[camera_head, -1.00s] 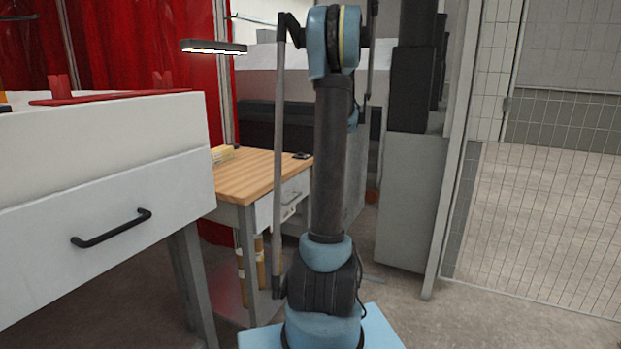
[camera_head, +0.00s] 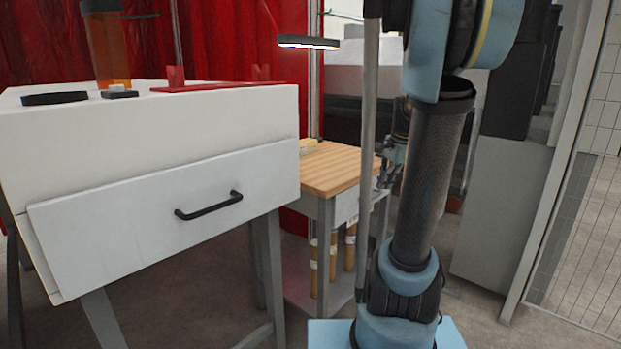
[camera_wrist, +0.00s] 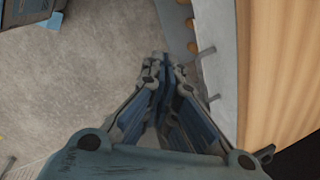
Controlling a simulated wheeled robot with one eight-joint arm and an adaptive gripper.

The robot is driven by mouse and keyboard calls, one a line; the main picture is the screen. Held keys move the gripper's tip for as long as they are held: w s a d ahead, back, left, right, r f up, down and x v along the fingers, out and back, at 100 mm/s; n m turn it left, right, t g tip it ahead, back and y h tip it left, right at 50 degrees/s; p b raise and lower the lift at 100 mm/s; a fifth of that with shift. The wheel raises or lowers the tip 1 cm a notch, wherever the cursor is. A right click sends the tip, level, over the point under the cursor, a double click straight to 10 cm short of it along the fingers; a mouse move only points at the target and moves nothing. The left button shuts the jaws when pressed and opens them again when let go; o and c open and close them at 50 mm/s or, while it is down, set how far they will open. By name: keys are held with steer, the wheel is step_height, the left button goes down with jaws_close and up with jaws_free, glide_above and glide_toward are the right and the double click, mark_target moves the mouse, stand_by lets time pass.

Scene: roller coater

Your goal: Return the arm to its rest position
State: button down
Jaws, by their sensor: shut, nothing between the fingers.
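My gripper (camera_wrist: 161,66) is shut and empty in the wrist view, its fingers meeting over the grey floor. The edge of a wooden tabletop (camera_wrist: 275,70) lies to the right of the fingers. In the head view my gripper (camera_head: 388,168) shows partly behind my arm, at the right end of the small wooden-topped table (camera_head: 335,172). My arm (camera_head: 432,180) stands folded upright on my light blue base. The exact gap between gripper and table is hard to tell.
A white drawer cabinet (camera_head: 120,145) with a black handle (camera_head: 208,205) stands at the left. On it are an orange container (camera_head: 108,50), a black disc (camera_head: 55,98) and a red piece (camera_head: 215,87). A lit lamp (camera_head: 308,42) hangs over the small table. A mesh fence (camera_head: 585,230) is at the right.

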steer(key=s+a+f+n, duration=0.2)
steer(key=s+f+n, duration=0.2)
steer(key=s, duration=0.3)
steer(key=s+a+f+n+h, duration=0.1)
steer(key=s+f+n, duration=0.3)
steer(key=s+n, duration=0.2)
steer(key=s+a+f+n, duration=0.2)
steer(key=s+f+n, duration=0.2)
steer(key=s, duration=0.5)
steer(key=shift+s+a+n+h, duration=0.3)
steer(key=shift+n+h, duration=0.1)
steer(key=shift+f, duration=0.15)
steer(key=shift+w+f, duration=0.15)
steer(key=shift+w, duration=0.25)
